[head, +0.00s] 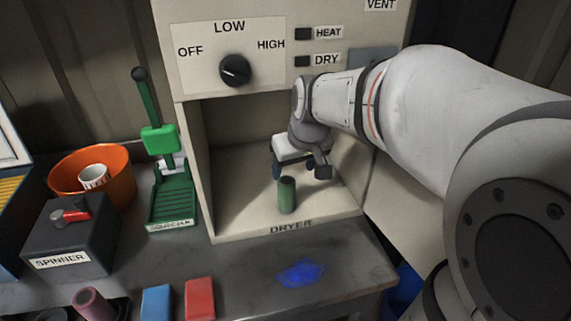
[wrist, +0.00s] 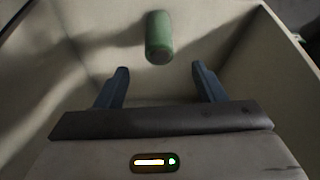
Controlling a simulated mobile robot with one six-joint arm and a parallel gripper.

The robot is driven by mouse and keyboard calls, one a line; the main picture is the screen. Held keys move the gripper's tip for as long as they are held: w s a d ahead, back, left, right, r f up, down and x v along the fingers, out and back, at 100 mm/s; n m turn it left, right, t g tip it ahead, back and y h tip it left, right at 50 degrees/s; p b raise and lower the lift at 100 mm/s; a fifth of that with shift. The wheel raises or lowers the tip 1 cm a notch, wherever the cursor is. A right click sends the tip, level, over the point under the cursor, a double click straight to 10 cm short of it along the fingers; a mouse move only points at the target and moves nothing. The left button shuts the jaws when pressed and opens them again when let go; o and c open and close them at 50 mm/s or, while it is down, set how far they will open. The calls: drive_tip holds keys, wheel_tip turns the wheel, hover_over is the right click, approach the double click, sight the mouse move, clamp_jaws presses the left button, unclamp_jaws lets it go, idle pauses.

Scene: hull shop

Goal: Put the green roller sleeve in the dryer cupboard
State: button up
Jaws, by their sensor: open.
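The green roller sleeve (head: 287,195) stands upright on the floor of the dryer cupboard (head: 235,215), near its front edge. In the wrist view the sleeve (wrist: 159,37) is just beyond my fingertips, apart from them. My gripper (wrist: 161,75) is open and empty, with two blue fingers spread. In the head view my gripper (head: 293,170) is inside the cupboard, close behind the sleeve, and its fingers are partly hidden. The cupboard's front is open.
A green squeezer (head: 172,195) stands left of the dryer. An orange bowl (head: 125,195) with a white ring (head: 94,178) and a spinner box (head: 68,235) are farther left. Blue (head: 157,302) and red (head: 200,298) blocks and a blue stain (head: 301,273) are on the bench in front.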

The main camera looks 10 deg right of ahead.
drive_tip(key=s+f+m+g, duration=0.1)
drive_tip(key=s+f, duration=0.3)
drive_tip(key=s, duration=1.1)
drive_tip(key=shift+s+f+m+g+h, duration=0.15)
drive_tip(key=shift+s+m+g+h, duration=0.15)
drive_tip(key=shift+m, duration=0.1)
drive_tip(key=shift+a, duration=0.1)
drive_tip(key=shift+c, duration=0.4)
